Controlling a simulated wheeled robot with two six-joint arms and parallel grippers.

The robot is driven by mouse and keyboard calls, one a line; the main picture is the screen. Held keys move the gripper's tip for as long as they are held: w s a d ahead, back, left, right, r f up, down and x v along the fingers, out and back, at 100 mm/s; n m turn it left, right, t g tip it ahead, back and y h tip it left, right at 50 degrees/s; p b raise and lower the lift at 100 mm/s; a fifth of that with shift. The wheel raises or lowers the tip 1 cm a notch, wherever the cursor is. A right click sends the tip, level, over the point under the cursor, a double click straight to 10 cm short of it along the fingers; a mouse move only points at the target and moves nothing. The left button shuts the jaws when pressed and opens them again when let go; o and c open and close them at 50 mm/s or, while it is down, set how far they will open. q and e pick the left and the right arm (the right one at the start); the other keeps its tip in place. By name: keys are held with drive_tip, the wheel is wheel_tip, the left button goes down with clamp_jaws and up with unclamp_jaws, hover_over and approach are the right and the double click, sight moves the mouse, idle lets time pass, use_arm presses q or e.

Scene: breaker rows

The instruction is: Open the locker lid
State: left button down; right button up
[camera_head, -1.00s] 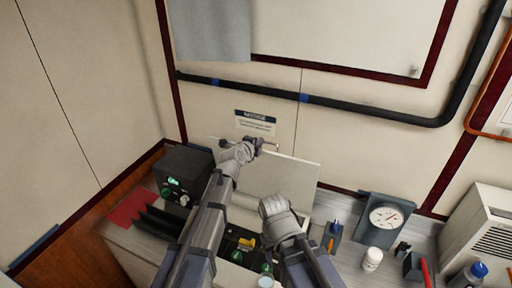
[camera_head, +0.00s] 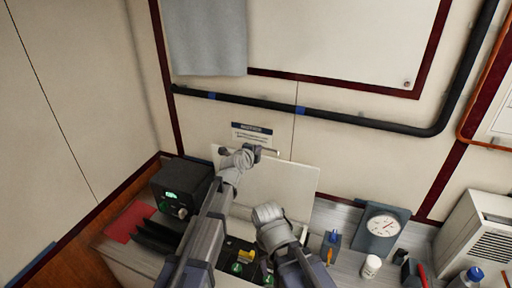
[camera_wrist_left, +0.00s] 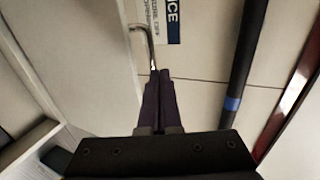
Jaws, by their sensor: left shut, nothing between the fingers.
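The locker lid (camera_head: 285,185) is a pale flat panel raised steeply near the back wall, below the notice. Its thin metal handle (camera_head: 277,152) is at the upper edge and also shows in the left wrist view (camera_wrist_left: 148,45). My left gripper (camera_head: 262,151) is at the lid's upper edge, beside the handle. Its dark fingers (camera_wrist_left: 160,75) are closed together with nothing between them, close to the handle's end; I cannot tell whether they touch it. My right arm (camera_head: 272,222) is bent in front of the lid, and its fingers do not show.
A black box with a green display (camera_head: 178,190) stands left. Breakers with green and yellow parts (camera_head: 240,262) lie between my arms. A gauge (camera_head: 382,226), a white bottle (camera_head: 371,266) and a blue-topped bottle (camera_head: 470,277) stand right. A dark pipe (camera_head: 350,121) crosses the wall.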

use_arm(q)
drive_tip(key=r+p+v, duration=0.1)
drive_tip(key=p+v, duration=0.4)
drive_tip(key=v, duration=0.5)
drive_tip(key=shift+d+r, duration=0.15)
drive_tip(key=shift+r, duration=0.3)
drive_tip(key=shift+w, duration=0.15)
